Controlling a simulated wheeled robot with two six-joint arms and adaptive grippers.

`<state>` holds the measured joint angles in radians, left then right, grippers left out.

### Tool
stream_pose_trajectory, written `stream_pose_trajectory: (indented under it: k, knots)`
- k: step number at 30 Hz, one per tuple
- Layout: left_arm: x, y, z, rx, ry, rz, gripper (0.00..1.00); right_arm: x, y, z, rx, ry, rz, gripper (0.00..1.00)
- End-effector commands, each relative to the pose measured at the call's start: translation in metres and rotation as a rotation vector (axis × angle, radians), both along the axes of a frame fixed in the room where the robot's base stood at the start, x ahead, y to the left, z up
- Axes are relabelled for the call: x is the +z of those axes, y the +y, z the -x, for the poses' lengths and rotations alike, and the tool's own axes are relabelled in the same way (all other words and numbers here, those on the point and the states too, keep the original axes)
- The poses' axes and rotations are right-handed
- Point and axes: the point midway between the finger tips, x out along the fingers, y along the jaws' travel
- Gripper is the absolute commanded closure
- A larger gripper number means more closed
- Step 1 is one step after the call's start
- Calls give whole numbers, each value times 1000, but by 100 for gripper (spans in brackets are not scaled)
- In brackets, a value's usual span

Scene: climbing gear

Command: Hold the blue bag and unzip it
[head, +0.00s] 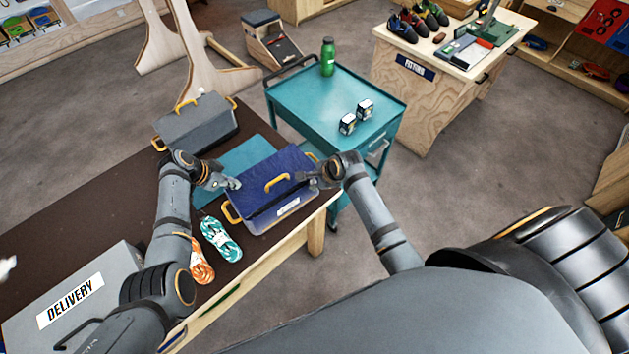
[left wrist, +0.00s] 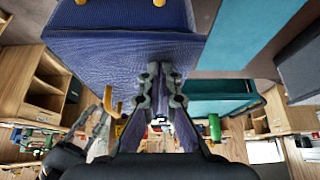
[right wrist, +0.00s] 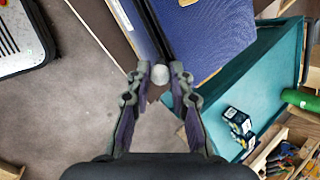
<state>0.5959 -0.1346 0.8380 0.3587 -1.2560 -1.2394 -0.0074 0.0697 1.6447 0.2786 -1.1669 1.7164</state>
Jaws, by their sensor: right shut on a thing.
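The blue bag (head: 268,172) with yellow handles lies on the brown table, near its right end. A dark seam runs along its front edge, above a pale label. I cannot tell how far it is unzipped. My left gripper (head: 234,184) is at the bag's left side. In the left wrist view its fingers (left wrist: 160,70) are close together against the blue fabric (left wrist: 110,65), with nothing visible between them. My right gripper (head: 312,181) is at the bag's right end. In the right wrist view its fingers (right wrist: 159,78) are shut on a round pale zipper pull (right wrist: 160,75) by the dark seam.
A teal mat (head: 238,154) lies beneath and behind the bag. Orange (head: 201,262) and teal (head: 221,239) rope bundles lie left of its front. A grey case (head: 197,122) is behind, a DELIVERY box (head: 110,270) front left. A teal cart (head: 315,100) stands behind right.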

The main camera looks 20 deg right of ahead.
Motion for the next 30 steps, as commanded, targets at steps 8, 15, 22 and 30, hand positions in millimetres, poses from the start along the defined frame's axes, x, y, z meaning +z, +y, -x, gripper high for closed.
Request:
stream_pose_trajectory:
  k: [8, 15, 22, 30]
  knots:
    - [29, -1, -2, 0, -6, 2, 100, -1, 0, 0, 0, 1, 0, 100]
    - [52, -1, -2, 1, -8, 4, 100, -1, 0, 1, 0, 3, -1, 100]
    - [67, -1, -2, 2, -7, 4, 100, -1, 1, 1, 1, 4, -2, 100]
    - [68, -1, -2, 1, -8, 4, 100, -1, 1, 1, 0, 4, -2, 74]
